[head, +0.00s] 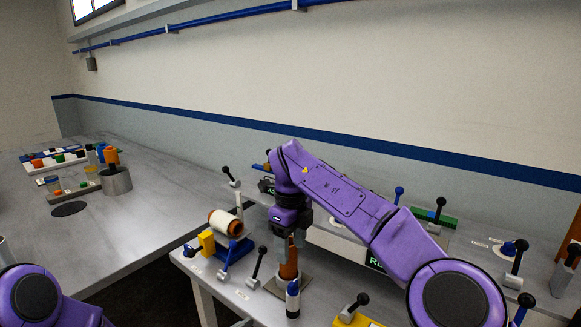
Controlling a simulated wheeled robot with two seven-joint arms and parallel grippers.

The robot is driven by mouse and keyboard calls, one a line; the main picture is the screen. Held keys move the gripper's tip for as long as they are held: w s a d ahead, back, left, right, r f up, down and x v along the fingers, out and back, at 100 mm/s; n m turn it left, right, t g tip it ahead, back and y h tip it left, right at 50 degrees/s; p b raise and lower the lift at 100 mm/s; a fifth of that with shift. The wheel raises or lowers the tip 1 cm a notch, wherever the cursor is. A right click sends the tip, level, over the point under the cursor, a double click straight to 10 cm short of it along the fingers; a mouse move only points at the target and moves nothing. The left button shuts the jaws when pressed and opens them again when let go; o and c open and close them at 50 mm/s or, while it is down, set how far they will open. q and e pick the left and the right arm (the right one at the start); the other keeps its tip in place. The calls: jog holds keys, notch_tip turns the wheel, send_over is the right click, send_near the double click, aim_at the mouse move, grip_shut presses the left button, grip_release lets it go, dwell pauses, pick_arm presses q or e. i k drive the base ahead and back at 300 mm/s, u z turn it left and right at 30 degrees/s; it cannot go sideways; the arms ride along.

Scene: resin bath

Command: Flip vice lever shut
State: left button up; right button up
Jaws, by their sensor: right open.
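My right arm reaches in from the right and its right gripper (291,240) points down over the near bench. It is open, just above or around the top of an orange-brown upright post (289,268); which of these I cannot tell. No vice is clearly recognisable. A blue base (238,247) carries a white-and-brown roll (226,222), with a blue lever (224,262) in front. A black-knobbed lever (257,264) leans upright between this base and the gripper. My left arm shows only at the bottom left corner; its gripper is out of view.
A yellow block (207,241) sits left of the blue base. A dark bottle (293,298) stands in front of the post. More levers stand behind and right, including a black-knobbed one (437,212). The left table (140,220) has clear room at its front.

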aim_at(263, 249)
jog(key=k, duration=0.95)
